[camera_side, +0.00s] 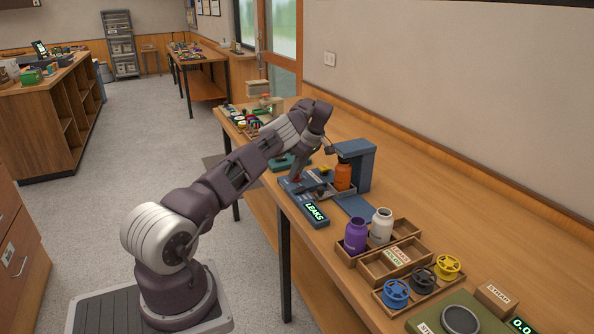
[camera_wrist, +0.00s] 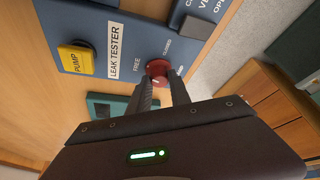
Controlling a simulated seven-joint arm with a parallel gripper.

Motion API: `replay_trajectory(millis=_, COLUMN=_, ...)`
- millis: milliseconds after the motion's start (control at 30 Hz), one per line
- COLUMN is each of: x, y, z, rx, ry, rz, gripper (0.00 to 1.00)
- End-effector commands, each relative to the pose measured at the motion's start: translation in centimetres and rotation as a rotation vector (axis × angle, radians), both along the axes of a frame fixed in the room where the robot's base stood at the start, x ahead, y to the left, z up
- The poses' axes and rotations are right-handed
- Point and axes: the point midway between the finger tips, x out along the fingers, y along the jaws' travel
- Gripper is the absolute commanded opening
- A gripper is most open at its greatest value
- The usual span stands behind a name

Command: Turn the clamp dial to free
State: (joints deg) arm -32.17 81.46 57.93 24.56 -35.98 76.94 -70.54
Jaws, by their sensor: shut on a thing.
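The red clamp dial (camera_wrist: 157,68) is on the blue panel of the leak tester (camera_wrist: 100,45) in the wrist view. The dial's exact pointing direction is unclear. In the side view my gripper (camera_side: 297,178) is down at the tester's control panel, and an orange bottle (camera_side: 343,177) stands under the tester's blue head (camera_side: 356,150).
A yellow PUMP button (camera_wrist: 76,61) sits left of the dial. A lit LEAKS display (camera_side: 316,214) is at the tester's front. Purple (camera_side: 356,236) and white (camera_side: 381,227) bottles stand in a wooden tray (camera_side: 398,258) nearer the camera, beside several reels.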

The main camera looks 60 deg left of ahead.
Motion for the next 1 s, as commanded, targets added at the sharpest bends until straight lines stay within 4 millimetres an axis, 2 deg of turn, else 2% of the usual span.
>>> replay_trajectory(millis=33, x=0.0, y=-0.2, z=-0.2, rx=-0.006, ry=0.001, rz=0.001, gripper=0.28)
replay_trajectory(millis=100, x=0.0, y=-0.1, z=-0.1, rx=-0.005, ry=0.001, rz=0.0, gripper=0.42)
replay_trajectory(millis=133, x=0.0, y=-0.1, z=-0.1, rx=-0.005, ry=0.001, rz=0.0, gripper=0.45)
replay_trajectory(millis=433, x=0.1, y=-0.1, z=0.1, rx=-0.002, ry=-0.001, rz=-0.001, gripper=0.45)
replay_trajectory(millis=700, x=1.0, y=-1.7, z=4.9, rx=0.0, ry=0.002, rz=-0.001, gripper=0.45)
replay_trajectory(millis=833, x=1.2, y=-2.2, z=6.0, rx=0.0, ry=0.001, rz=0.0, gripper=0.45)
replay_trajectory(millis=1000, x=1.3, y=-2.5, z=6.5, rx=-0.002, ry=0.002, rz=-0.001, gripper=0.45)
